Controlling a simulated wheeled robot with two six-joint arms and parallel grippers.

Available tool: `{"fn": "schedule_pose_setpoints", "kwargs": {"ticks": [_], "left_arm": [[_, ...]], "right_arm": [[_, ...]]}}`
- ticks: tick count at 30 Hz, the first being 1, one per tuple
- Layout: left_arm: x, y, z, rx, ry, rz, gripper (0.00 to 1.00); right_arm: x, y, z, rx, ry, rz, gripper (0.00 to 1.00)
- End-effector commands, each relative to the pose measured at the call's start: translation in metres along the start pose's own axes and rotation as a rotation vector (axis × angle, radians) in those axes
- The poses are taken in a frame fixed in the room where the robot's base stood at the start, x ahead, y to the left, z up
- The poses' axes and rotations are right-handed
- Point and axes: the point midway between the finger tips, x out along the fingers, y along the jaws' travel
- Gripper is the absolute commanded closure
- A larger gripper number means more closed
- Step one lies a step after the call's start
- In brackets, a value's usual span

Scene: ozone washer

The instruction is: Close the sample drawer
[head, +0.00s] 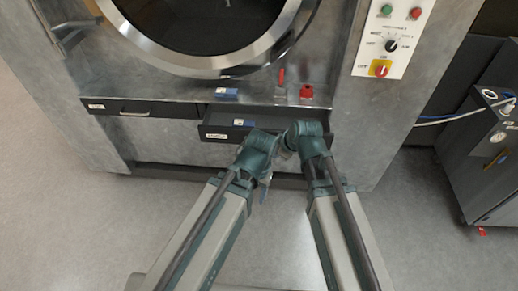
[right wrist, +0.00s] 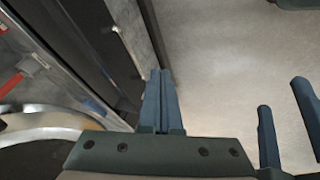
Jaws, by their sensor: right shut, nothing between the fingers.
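The sample drawer (head: 213,129) in the head view is the right one of two low drawers under the round door. It stands pulled out, with its dark inside showing and a white label on its front. A small blue-and-white item (head: 230,120) shows at its left end. My arms cover its right part. My right gripper (right wrist: 160,75) has its fingers together and empty in the right wrist view; in the head view it is mostly hidden at the drawer's front, and contact cannot be told. My left gripper (right wrist: 282,96) shows two fingers apart at the right of the wrist view.
The left drawer (head: 150,108) is shut and has a bar handle. A ledge above carries a blue block (head: 227,92), a red-handled part (head: 281,78) and a red knob (head: 306,91). A control panel (head: 391,38) is at right. Grey floor (head: 60,230) lies clear at left.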

Motion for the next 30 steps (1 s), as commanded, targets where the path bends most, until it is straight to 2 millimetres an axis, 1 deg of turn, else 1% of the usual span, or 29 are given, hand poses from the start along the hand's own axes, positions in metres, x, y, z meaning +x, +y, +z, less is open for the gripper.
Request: {"fn": "schedule_pose_setpoints", "kwargs": {"ticks": [1, 3, 6, 13, 17, 23, 30], "left_arm": [[0.000, 0.000, 0.000, 0.000, 0.000, 0.000, 0.36], [0.000, 0.000, 0.000, 0.000, 0.000, 0.000, 0.36], [0.000, 0.000, 0.000, 0.000, 0.000, 0.000, 0.36], [0.001, 0.000, 0.000, 0.000, 0.000, 0.000, 0.36], [0.006, 0.001, 0.000, 0.000, 0.000, 0.000, 0.36], [0.024, 0.002, -0.001, 0.000, 0.000, 0.000, 0.36], [0.057, 0.005, -0.003, 0.000, 0.000, 0.000, 0.36]], "right_arm": [[0.002, 0.000, -0.012, -0.067, 0.025, 0.008, 1.00], [0.004, 0.000, -0.023, -0.142, 0.049, 0.021, 1.00], [0.005, -0.001, -0.032, -0.203, 0.070, 0.032, 1.00], [0.006, -0.001, -0.034, -0.223, 0.074, 0.036, 1.00], [0.012, -0.001, -0.034, -0.222, 0.074, 0.035, 1.00], [0.033, 0.000, -0.034, -0.221, 0.074, 0.035, 1.00], [0.072, 0.000, -0.036, -0.222, 0.073, 0.035, 1.00]]}}
